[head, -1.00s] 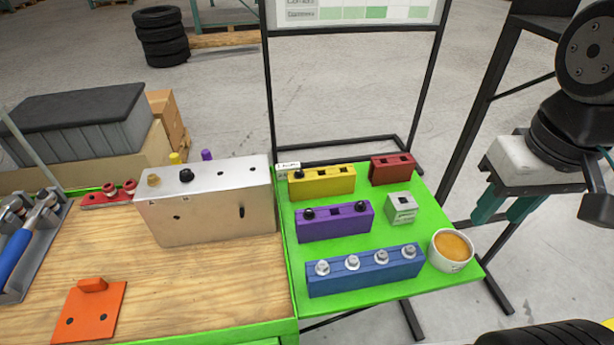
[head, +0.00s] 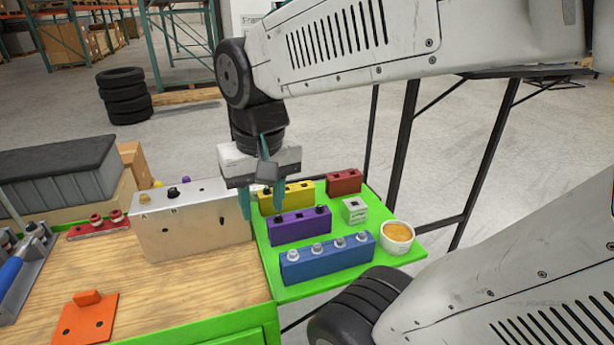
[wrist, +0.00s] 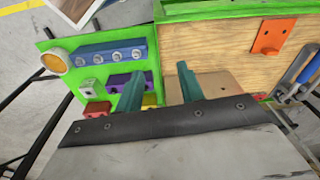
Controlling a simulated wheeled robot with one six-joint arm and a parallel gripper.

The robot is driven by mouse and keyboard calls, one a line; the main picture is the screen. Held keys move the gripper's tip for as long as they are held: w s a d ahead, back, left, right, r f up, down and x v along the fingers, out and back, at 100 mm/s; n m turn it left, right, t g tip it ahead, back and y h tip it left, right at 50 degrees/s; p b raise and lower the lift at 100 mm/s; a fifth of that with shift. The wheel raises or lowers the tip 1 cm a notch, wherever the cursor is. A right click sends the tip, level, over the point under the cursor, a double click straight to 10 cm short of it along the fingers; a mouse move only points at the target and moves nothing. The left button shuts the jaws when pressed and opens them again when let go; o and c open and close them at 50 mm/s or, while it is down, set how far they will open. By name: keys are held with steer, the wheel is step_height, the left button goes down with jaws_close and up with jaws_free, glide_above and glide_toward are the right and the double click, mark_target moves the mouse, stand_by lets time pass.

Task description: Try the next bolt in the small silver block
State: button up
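The small silver block (head: 354,210) stands on the green side shelf between the red block and the white bowl, with a dark square hole in its top and no bolt seen in it. It also shows in the wrist view (wrist: 92,86). The blue block (head: 327,260) at the front holds a row of silver bolts (head: 340,243). The purple block (head: 299,227) and the yellow block (head: 297,196) hold black bolts. My gripper (head: 261,210) points down, open and empty, above the left edge of the shelf beside the large silver chassis block. Its teal fingers (wrist: 160,88) stand wide apart.
The large silver chassis block (head: 190,222) stands on the wooden bench (head: 170,284), close to my gripper. A red block (head: 344,181) and a white bowl (head: 397,238) with orange contents stand at the shelf's right. An orange bracket (head: 86,315) lies at front left.

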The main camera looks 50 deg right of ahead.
steer(key=w+d+f+m, duration=0.4)
steer(key=w+d+m, duration=0.3)
steer(key=d+m, duration=0.4)
steer(key=m+g, duration=0.1)
steer(key=m, duration=0.8)
glide_above(320, 207)
steer(key=shift+d+f, duration=0.1)
steer(key=shift+f, duration=6.4)
steer(key=shift+f, duration=0.15)
steer(key=shift+f, duration=1.65)
steer(key=shift+r, duration=0.2)
